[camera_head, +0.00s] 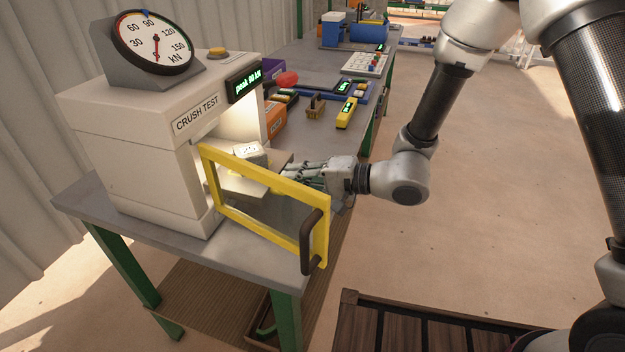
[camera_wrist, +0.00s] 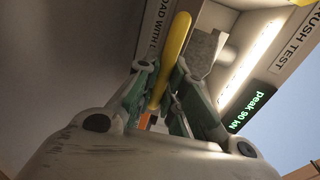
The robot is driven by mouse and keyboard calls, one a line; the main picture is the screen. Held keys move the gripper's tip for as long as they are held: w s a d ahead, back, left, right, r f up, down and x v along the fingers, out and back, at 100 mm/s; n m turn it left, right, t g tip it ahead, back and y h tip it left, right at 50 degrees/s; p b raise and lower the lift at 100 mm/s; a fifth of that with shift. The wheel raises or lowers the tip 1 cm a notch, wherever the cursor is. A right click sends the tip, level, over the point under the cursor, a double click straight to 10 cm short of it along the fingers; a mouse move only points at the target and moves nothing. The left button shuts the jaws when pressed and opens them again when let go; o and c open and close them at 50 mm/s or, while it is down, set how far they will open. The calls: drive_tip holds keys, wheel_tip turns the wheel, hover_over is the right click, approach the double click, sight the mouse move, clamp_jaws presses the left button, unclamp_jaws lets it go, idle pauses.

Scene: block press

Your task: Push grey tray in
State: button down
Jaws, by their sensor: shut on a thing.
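The grey tray (camera_head: 238,186) sticks partly out of the lit opening of the crush test machine, seen behind the yellow door frame. A pale grey block (camera_head: 252,151) sits on it; its rough side shows in the wrist view (camera_wrist: 203,50). My gripper (camera_head: 290,170) is at the tray's front, coming from the right. In the wrist view my gripper (camera_wrist: 160,98) has its fingers shut around a yellow bar (camera_wrist: 175,50), which looks like the tray's handle. How the bar joins the tray is hidden.
The yellow-framed door (camera_head: 262,172) with a dark handle (camera_head: 311,240) stands open, on the near side of my gripper. The machine (camera_head: 140,140) carries a dial and a green display (camera_head: 245,84). Tools and boxes fill the bench behind.

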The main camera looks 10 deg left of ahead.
drive_tip(key=x, duration=0.3)
drive_tip(key=r+x, duration=0.1)
drive_tip(key=x, duration=0.2)
drive_tip(key=r+x, duration=0.1)
drive_tip(key=x, duration=0.3)
drive_tip(key=shift+a, duration=0.6)
drive_tip(key=shift+r, duration=0.1)
drive_tip(key=c, duration=1.7)
unclamp_jaws()
drive_tip(key=shift+a, duration=0.1)
drive_tip(key=shift+o, duration=1.1)
drive_tip(key=shift+a, duration=0.15)
